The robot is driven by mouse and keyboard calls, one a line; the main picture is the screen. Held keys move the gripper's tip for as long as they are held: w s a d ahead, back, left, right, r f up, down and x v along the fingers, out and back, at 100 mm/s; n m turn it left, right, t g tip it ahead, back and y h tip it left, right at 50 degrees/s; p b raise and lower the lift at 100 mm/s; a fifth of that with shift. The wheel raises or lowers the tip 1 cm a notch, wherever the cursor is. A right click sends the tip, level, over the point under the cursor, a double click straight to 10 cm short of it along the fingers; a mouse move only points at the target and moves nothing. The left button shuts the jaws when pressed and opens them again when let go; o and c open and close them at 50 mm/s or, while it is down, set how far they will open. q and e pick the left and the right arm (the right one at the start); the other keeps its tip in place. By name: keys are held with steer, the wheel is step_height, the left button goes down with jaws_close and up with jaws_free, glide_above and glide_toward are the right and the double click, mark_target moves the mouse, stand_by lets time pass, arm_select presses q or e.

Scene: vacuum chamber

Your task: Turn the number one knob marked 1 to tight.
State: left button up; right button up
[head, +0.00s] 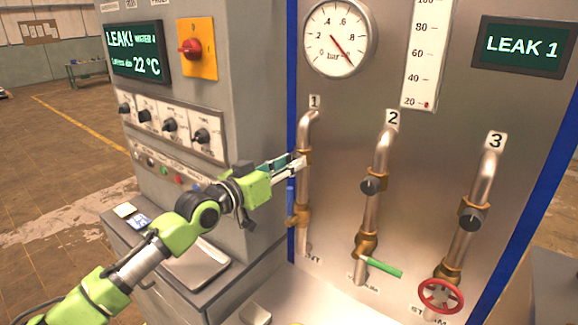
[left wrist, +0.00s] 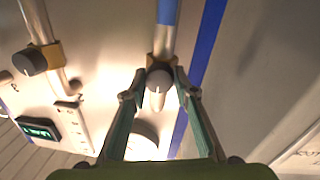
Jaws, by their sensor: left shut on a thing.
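Pipe 1 (head: 303,185) is the leftmost of the three pipes on the metal panel, under the label 1 (head: 314,101). My left gripper (head: 301,163) reaches its upper brass fitting from the left. The gripper hides the number one knob in the head view. In the left wrist view the grey knob (left wrist: 159,79) sits between the fingertips of my left gripper (left wrist: 159,86), one on each side. The gripper is shut on the knob. The screen (head: 522,47) at the upper right reads LEAK 1. My right gripper is not in view.
Pipe 2 (head: 380,150) with a grey knob and green lever (head: 384,267), and pipe 3 (head: 484,180) with a red wheel (head: 440,296), stand to the right. A blue handle (head: 290,202) is below my gripper. A grey control cabinet (head: 240,70) stands close at the left.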

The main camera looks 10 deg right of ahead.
arm_select(q)
steer(key=m+b, duration=0.2)
steer(key=b, duration=0.1)
steer(key=shift+f+m, duration=0.2)
steer(key=shift+m, duration=0.2)
steer(key=shift+r+m+b, duration=0.1)
steer(key=shift+m+b, duration=0.5)
steer(key=shift+m, duration=0.3)
steer(key=shift+r+m, duration=0.1)
steer(key=shift+m, duration=0.7)
steer(key=shift+m+y, duration=0.3)
steer(key=shift+m, duration=0.6)
steer(key=m+p, duration=0.1)
steer(key=m, duration=0.1)
steer(key=shift+r+m, duration=0.15)
steer(key=shift+m, duration=0.15)
steer(key=m+p, duration=0.1)
steer(key=m, duration=0.2)
steer(key=shift+m+y+p, duration=0.3)
steer(key=shift+m, duration=0.1)
steer(key=shift+m+p, duration=0.4)
steer(key=shift+m, duration=0.7)
steer(key=o, duration=1.1)
